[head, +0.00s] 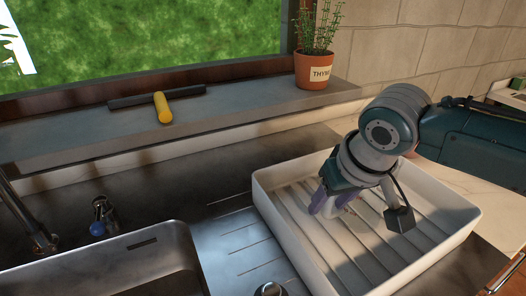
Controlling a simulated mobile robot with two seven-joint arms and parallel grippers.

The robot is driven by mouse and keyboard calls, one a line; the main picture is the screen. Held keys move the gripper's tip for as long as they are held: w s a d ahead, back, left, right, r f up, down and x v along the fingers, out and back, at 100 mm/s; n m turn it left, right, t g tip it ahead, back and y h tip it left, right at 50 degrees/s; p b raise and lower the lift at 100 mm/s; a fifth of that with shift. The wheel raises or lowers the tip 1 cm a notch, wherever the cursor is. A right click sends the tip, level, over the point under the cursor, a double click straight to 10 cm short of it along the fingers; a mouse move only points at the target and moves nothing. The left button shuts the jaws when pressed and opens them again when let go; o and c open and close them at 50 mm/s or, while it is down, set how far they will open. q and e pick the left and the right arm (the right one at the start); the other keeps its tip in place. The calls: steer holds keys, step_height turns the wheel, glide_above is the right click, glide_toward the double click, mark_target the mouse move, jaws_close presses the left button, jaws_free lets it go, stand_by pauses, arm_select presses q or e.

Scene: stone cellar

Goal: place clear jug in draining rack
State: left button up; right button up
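The draining rack (290,240) is a white, ribbed, shallow tray on the counter right of the sink. My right gripper (331,204) points down inside it, near its back left part. Its purple-grey fingertips are close to the ribbed floor, with something pale between or behind them. I cannot tell whether that is part of the gripper or an object. I cannot make out a clear jug anywhere in view. My wrist hides part of the rack's middle. My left gripper is not in view.
The metal sink (110,262) is at the lower left, with a tap (40,240) and a small blue-tipped fitting (98,229) behind it. A potted thyme plant (315,70) and a yellow-handled squeegee (163,107) are on the window ledge. The rack's front floor looks clear.

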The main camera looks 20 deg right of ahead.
steer(key=shift+r, duration=0.1)
steer(key=shift+r, duration=0.25)
steer(key=d+p+v, duration=0.1)
steer(key=p+v, duration=0.2)
steer(key=v, duration=0.8)
steer(key=s+a+f+n, duration=0.1)
steer(key=s+a, duration=0.1)
steer(key=s+a+f+y, duration=0.1)
steer(key=s+a, duration=0.2)
steer(key=s+a+f+n, duration=0.1)
steer(key=s+a, duration=0.1)
steer(key=s, duration=0.1)
steer(key=shift+s+a+n+g+y, duration=0.25)
steer(key=shift+a+n+g+y, duration=0.05)
steer(key=s, duration=1)
steer(key=shift+d+n+h, duration=0.4)
steer(key=shift+d, duration=0.1)
step_height(320, 180, up, 34)
steer(key=p, duration=3.4)
steer(key=shift+r, duration=0.2)
